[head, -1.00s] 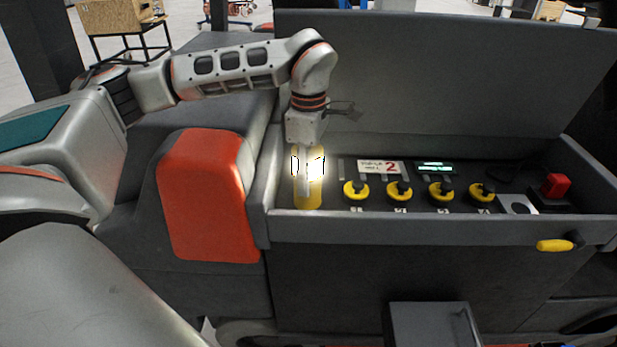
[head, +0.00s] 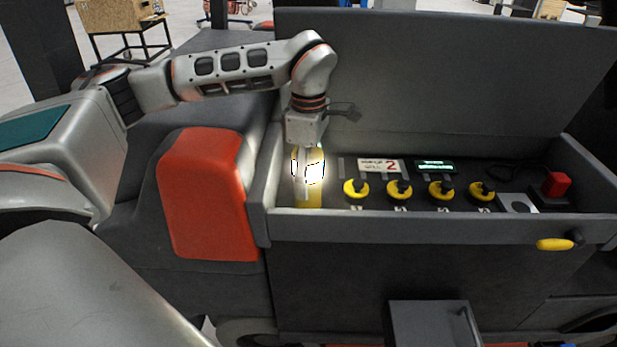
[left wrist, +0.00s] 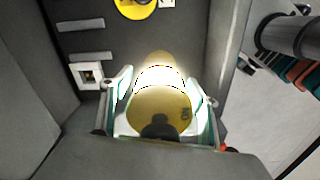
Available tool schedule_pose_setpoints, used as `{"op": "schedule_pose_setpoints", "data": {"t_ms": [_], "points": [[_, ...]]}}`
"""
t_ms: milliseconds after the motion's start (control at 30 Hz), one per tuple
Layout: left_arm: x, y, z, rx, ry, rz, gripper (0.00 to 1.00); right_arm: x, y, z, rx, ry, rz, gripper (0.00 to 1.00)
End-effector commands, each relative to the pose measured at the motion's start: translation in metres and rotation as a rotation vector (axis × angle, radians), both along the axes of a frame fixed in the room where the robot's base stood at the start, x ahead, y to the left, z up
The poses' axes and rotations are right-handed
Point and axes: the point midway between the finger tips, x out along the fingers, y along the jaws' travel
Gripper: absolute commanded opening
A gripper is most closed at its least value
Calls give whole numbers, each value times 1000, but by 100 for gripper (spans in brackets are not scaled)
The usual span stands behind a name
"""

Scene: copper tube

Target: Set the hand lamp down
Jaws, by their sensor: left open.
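The hand lamp (head: 309,198) is yellow with a bright glowing band, at the left end of the open grey bin. In the left wrist view the lamp (left wrist: 158,108) shows a rounded yellow body with a dark knob at its near end. My left gripper (head: 308,166) points down over the lamp. Its jaws are open, one finger on each side of the lamp in the left wrist view (left wrist: 160,92). The glare hides whether the fingers touch it. The lamp's underside is hidden. My right gripper is not in view.
Several yellow round knobs (head: 399,190) stand in a row right of the lamp. Behind them are a white label (head: 379,166) and a dark display (head: 436,167). A red button (head: 556,185) is at the right. The bin's front wall (head: 420,228) and raised lid (head: 450,75) enclose the space.

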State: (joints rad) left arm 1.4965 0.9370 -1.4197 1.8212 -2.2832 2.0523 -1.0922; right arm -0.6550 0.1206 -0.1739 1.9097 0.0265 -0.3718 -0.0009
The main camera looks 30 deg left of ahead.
Motion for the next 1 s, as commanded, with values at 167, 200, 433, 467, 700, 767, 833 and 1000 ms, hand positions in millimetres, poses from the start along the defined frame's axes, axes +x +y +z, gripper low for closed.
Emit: {"op": "schedule_pose_setpoints", "data": {"t_ms": [167,200,433,467,700,767,833,1000], "points": [[2,0,32,1,-6,0,60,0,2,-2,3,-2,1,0],[1,0,41,1,-6,0,60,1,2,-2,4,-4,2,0],[1,0,86,0,-4,0,60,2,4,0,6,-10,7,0],[1,0,91,0,-4,1,60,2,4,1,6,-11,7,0],[0,0,112,0,-1,0,60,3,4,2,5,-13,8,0],[0,0,114,0,0,0,60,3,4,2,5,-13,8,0],[0,0,115,0,0,0,60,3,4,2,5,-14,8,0],[0,0,114,0,0,-1,60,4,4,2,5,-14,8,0]]}}
